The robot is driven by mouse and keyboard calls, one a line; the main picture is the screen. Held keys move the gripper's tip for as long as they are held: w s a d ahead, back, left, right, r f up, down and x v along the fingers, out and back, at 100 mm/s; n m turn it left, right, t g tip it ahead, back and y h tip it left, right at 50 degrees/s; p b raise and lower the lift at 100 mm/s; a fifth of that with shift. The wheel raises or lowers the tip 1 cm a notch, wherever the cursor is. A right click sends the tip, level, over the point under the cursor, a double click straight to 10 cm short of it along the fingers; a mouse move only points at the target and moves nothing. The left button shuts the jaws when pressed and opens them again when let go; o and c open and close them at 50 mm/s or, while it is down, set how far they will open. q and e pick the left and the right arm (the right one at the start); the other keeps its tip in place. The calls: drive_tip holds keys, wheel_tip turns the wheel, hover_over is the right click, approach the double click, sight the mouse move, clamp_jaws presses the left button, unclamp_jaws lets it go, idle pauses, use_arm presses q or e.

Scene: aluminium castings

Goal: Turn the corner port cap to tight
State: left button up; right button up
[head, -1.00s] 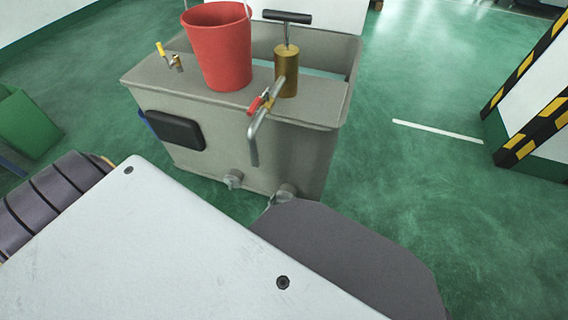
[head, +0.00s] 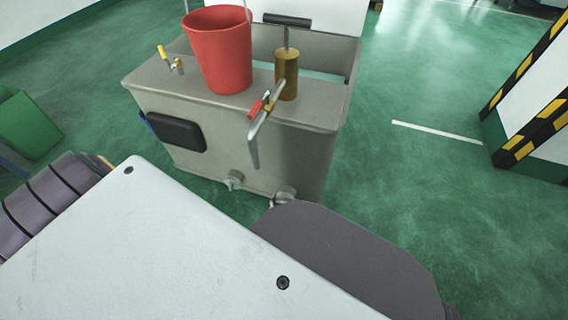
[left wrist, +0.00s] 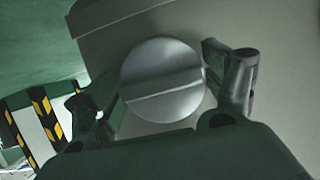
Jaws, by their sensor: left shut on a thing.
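The corner port cap (left wrist: 162,80) is a round silver disc with a raised bar across it, in the middle of the left wrist view. The bar tilts slightly up to the right. My left gripper (left wrist: 160,74) is shut on the cap, with one dark finger on each side of it. In the head view the corner port cap (head: 285,192) sits low on the grey tank (head: 255,150), near its right corner. My own arm partly hides that area, and the gripper's fingers cannot be made out there. My right gripper is not in view.
A second port cap (head: 235,180) sits to the left. On the tank stand a red bucket (head: 218,50), a brass pump (head: 286,75), a red-handled valve with a bent pipe (head: 258,130) and a yellow-handled valve (head: 164,53). Green floor (head: 430,200) is clear on the right.

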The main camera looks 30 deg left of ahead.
use_arm(q)
drive_tip(key=o, duration=0.7)
drive_tip(key=shift+o, duration=0.2)
drive_tip(key=shift+s, duration=0.2)
drive_tip(key=v, duration=0.7)
idle(0.5)
idle(0.4)
drive_tip(key=shift+w+d+r, duration=0.1)
drive_tip(key=shift+r, duration=0.05)
